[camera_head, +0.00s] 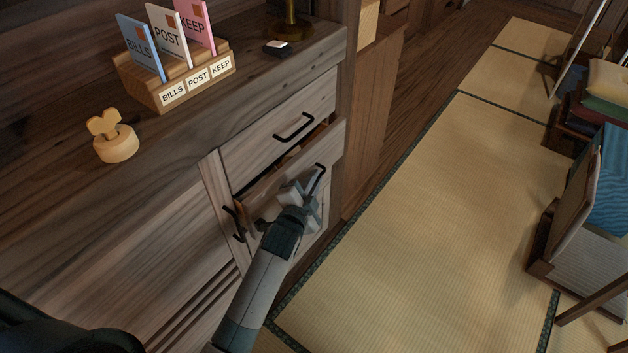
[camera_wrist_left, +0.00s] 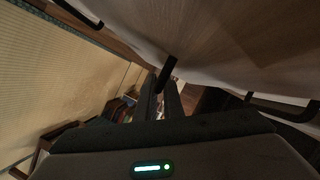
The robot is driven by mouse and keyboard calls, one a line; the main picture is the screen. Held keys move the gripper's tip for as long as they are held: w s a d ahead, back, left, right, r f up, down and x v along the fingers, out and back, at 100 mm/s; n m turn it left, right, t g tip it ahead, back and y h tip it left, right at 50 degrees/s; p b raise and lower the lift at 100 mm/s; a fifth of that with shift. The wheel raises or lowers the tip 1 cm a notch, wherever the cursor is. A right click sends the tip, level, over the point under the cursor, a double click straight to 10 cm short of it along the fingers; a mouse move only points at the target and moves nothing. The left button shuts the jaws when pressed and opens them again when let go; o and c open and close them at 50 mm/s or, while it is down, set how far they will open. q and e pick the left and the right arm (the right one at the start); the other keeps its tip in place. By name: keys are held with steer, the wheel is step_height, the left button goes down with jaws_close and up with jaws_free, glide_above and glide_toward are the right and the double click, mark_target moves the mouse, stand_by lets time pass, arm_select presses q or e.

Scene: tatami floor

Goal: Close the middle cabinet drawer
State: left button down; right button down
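The wooden cabinet's middle drawer (camera_head: 337,143) stands partly pulled out below the shut top drawer (camera_head: 263,137), with a dark gap showing above its front. Its black bar handle (camera_head: 321,178) is on the drawer front and also shows in the left wrist view (camera_wrist_left: 167,70). My left gripper (camera_head: 302,190) is at this handle, reaching in from below. In the left wrist view, its two dark fingers (camera_wrist_left: 165,92) sit close on both sides of the handle, and it looks shut on it. The gripper hides the lower part of the drawer front. My right gripper is not in view.
On the cabinet top stand a letter holder (camera_head: 147,93) with several cards, a wooden knob-like piece (camera_head: 115,147), a small black-and-white item (camera_head: 277,48) and a brass base (camera_head: 291,30). Tatami floor (camera_head: 430,190) lies clear to the right; furniture with cushions (camera_head: 607,85) stands at the far right.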

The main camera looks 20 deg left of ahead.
mark_target(300, 173)
arm_select(q)
steer(key=shift+f, duration=0.1)
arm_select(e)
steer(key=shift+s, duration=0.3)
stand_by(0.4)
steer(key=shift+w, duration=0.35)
